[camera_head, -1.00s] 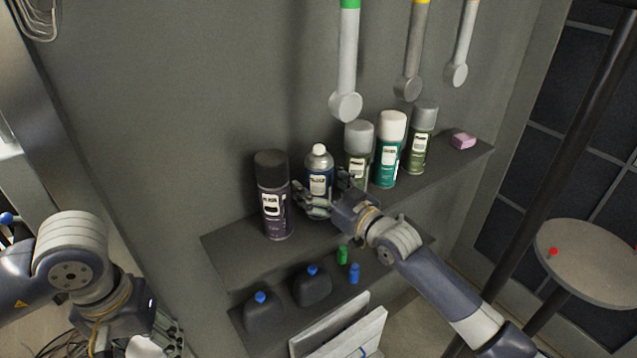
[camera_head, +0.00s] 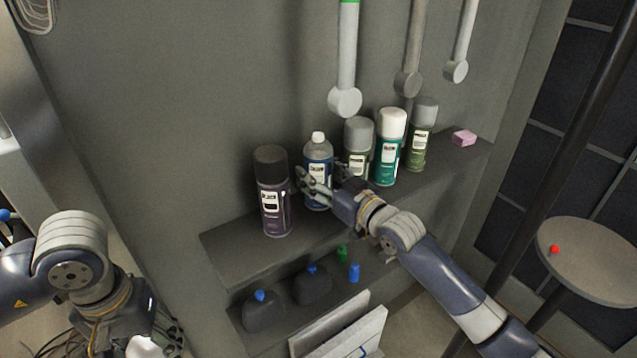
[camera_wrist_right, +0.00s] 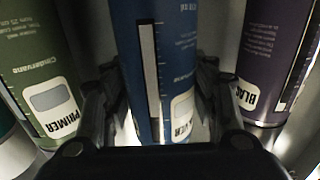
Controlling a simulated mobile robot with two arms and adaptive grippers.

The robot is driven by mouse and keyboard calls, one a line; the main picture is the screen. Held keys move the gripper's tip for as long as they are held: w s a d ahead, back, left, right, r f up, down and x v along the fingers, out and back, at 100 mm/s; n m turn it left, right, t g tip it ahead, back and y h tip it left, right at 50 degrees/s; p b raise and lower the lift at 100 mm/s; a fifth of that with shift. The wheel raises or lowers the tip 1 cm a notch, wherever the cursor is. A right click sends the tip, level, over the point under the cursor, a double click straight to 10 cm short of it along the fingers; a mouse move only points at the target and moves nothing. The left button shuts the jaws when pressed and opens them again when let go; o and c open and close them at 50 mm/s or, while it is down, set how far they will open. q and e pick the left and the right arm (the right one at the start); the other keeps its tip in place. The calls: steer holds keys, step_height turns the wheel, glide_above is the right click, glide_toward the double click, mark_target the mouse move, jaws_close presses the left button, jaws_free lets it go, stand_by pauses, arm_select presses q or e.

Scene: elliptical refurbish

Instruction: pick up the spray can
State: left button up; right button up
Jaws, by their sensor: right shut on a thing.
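A blue spray can (camera_head: 319,158) with a pale top stands upright between the other cans at the upper shelf. My right gripper (camera_head: 322,184) is shut on its lower body, with fingers on both sides. In the right wrist view the blue can (camera_wrist_right: 160,60) fills the middle between my fingers. It seems to be held slightly above the shelf, but its base is partly hidden by my fingers. My left gripper (camera_head: 155,343) is low at the left, partly cut off by the frame, and its opening is unclear.
A dark purple can (camera_head: 273,200) stands close on the left. Handled tools hang above, one rod (camera_head: 347,60) nearly over the blue can. The shelf (camera_head: 235,250) is bare at its left end.

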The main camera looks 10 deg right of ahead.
steer(key=s+a+r+b, duration=0.1)
steer(key=s, duration=0.7)
steer(key=s+a+r+b, duration=0.2)
steer(key=s, duration=0.5)
steer(key=shift+s+a+b, duration=0.2)
steer(key=shift+s+b, duration=0.1)
steer(key=shift+s, duration=0.05)
